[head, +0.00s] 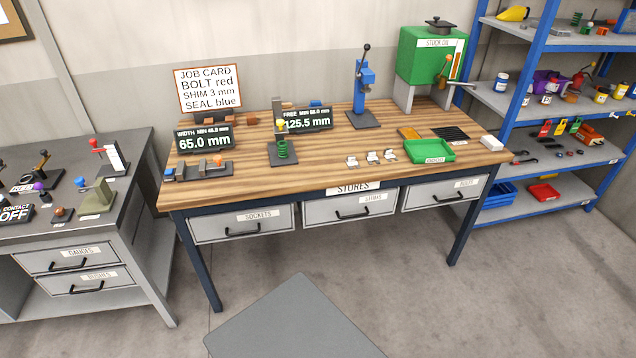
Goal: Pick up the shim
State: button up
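The job card (208,88) at the back left of the wooden workbench (240,185) reads BOLT red, SHIM 3 mm, SEAL blue. Several small pale pieces stand in a row at the bench's front middle: a left one (352,161), a middle one (372,157) and a right one (389,155). They may be shims or their stands, but they are too small to tell, and no thickness is readable. A green tray (450,152) lies to their right and looks empty. My gripper is not in view.
Drawers (350,208) under the bench are shut. A spring gauge (282,152), a blue press (364,90) and a green tank (428,55) stand on top. A grey bench (130,185) is at left, blue shelving (560,100) at right. Floor in front is mostly open.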

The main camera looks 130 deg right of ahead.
aim_at(351, 161)
jog(key=i, duration=0.95)
jog(key=z, duration=4.4)
jog(key=i, duration=1)
